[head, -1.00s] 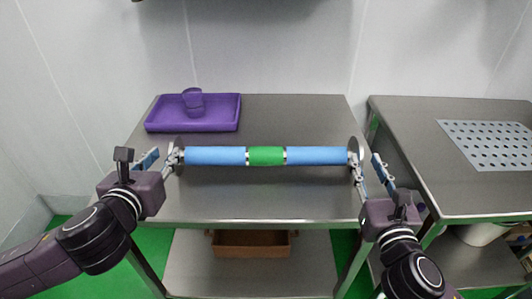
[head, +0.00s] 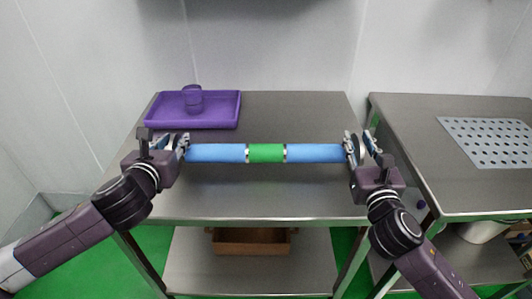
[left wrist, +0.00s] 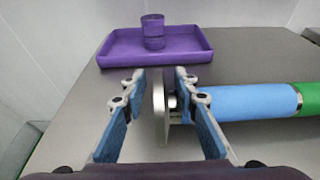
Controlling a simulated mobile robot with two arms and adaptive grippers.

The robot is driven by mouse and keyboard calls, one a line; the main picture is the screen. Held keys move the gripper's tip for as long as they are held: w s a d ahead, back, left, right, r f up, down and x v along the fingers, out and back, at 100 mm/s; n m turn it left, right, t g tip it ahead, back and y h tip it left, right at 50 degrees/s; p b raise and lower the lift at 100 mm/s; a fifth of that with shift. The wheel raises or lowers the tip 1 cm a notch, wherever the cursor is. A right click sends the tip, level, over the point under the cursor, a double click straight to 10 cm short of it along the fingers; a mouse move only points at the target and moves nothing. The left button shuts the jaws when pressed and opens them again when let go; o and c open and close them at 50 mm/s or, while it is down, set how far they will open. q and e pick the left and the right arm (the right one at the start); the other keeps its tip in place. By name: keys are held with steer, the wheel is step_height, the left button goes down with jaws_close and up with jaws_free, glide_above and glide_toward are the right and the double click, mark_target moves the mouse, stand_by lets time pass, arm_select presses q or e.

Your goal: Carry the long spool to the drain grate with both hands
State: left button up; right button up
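The long spool (head: 266,153) lies level on the left steel table, blue with a green middle band, silver rings and a metal disc at each end. My left gripper (head: 177,143) is at its left end. In the left wrist view, the open fingers of this gripper (left wrist: 158,88) stand on either side of the left end disc (left wrist: 160,110), with a gap on the left. My right gripper (head: 361,142) is at the right end, its fingers apart on either side of the right disc. The drain grate (head: 487,142), a perforated plate, lies on the right table.
A purple tray (head: 222,115) with a purple cup (head: 193,98) stands at the back left of the spool's table (head: 300,203). A gap separates this table from the right table (head: 420,135). A brown box (head: 250,248) sits on the lower shelf.

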arm_select(q)
jaws_close()
arm_select(e)
jaws_close()
arm_select(q)
steer(key=shift+w+r, duration=0.1)
steer(key=shift+r, duration=0.1)
arm_select(e)
steer(key=shift+r, duration=0.2)
